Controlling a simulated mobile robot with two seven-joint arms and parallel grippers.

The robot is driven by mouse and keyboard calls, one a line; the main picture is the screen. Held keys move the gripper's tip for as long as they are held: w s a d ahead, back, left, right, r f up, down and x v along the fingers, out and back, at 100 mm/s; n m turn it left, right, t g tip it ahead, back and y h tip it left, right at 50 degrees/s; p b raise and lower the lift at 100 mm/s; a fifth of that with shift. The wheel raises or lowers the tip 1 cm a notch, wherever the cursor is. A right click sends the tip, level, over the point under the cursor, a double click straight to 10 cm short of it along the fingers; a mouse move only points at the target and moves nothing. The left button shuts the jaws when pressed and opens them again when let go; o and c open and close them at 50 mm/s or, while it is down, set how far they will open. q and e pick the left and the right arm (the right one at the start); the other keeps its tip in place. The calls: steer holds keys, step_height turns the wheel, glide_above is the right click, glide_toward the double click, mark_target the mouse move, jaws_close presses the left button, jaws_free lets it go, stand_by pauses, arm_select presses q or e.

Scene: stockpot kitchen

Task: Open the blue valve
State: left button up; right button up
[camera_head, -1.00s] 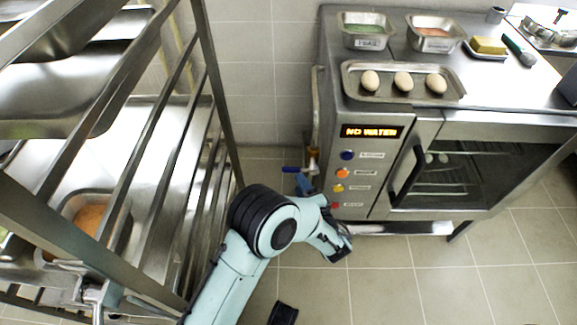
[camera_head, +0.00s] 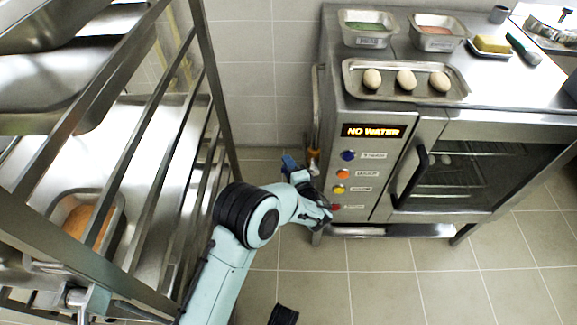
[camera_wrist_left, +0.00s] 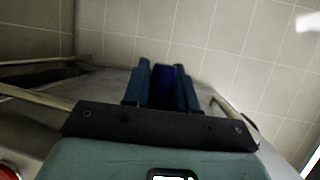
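The blue valve sits on a brass pipe fitting (camera_head: 313,160) at the left side of the steel oven (camera_head: 380,190). In the head view its handle is mostly hidden by my left gripper (camera_head: 291,163). In the left wrist view the dark blue valve handle (camera_wrist_left: 165,75) stands between the two blue fingers of my left gripper (camera_wrist_left: 163,88). The fingers are close together and the handle fills the gap, so the gripper looks shut on it. The oven display (camera_head: 373,131) reads "NO WATER". My right gripper is not in view.
A steel rack (camera_head: 213,70) with trays stands close on the left of my left arm.

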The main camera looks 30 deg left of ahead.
arm_select(q)
jaws_close()
steer(key=shift+r, duration=0.1)
steer(key=shift+w+d+r+m+t+y+p, duration=0.1)
steer(key=shift+d+r+m+t+y+p, duration=0.25)
steer(key=shift+r+m, duration=0.55)
steer(key=shift+w+d+r+m+t+y+p, duration=0.15)
steer(key=shift+r+m+y, duration=0.35)
steer(key=shift+m, duration=0.6)
steer(key=shift+d+r+m+t+y+p, duration=0.2)
steer(key=shift+r+m+t+y, duration=0.15)
steer(key=shift+r+m, duration=0.55)
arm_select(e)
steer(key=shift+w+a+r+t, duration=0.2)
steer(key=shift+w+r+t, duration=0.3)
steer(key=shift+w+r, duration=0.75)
arm_select(q)
steer(key=shift+f, duration=0.1)
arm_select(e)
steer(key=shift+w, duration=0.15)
arm_select(q)
steer(key=shift+o, duration=2.4)
jaws_free()
